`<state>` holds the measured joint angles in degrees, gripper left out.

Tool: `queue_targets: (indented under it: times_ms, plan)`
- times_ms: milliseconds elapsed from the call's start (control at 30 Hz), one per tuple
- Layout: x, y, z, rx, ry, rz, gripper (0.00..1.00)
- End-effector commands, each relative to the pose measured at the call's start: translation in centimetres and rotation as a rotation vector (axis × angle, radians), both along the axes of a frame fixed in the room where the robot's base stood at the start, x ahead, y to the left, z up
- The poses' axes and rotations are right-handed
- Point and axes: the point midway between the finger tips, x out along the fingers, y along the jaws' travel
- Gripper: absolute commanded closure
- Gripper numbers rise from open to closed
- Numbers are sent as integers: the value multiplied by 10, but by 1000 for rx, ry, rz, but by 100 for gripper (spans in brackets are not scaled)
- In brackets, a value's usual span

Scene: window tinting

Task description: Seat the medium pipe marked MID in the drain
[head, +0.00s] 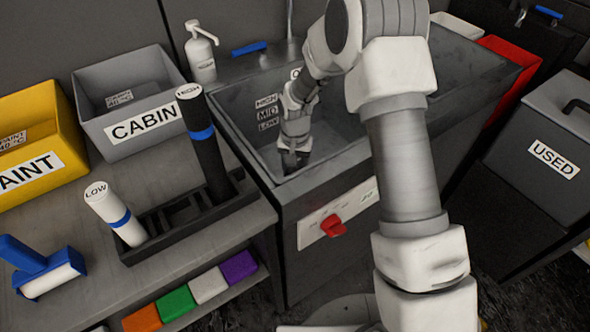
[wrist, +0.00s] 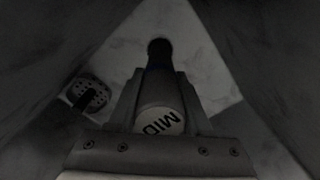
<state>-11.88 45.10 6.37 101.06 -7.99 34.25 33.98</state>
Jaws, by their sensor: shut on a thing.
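My gripper (head: 292,162) is down inside the grey sink basin (head: 240,125) in the head view. In the wrist view my gripper (wrist: 160,95) is shut on the MID pipe (wrist: 160,119), whose white cap faces the camera. Past the fingers a dark round shape (wrist: 158,49) shows against the pale basin floor. I cannot tell whether it is the pipe's far end or the drain hole, nor whether the pipe is seated. In the head view the pipe is largely hidden by the gripper and basin.
A perforated round piece (wrist: 90,94) lies to the left on the basin floor. HIGH (head: 204,145) and LOW (head: 115,215) pipes stand in a dark rack (head: 190,235) with open room between them. The basin's walls rise around my gripper. A red knob (head: 333,226) is on the sink front.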

Motion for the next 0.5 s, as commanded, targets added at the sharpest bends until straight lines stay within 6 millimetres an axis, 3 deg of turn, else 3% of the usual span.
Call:
queue_targets:
  times_ms: [33, 67, 200, 500]
  plan:
    - [0, 0, -3, 0, -1, 0, 100]
    - [0, 0, -2, 0, 0, 0, 47]
    - [0, 0, -2, 0, 0, 0, 22]
    - [0, 0, -1, 0, 0, 0, 21]
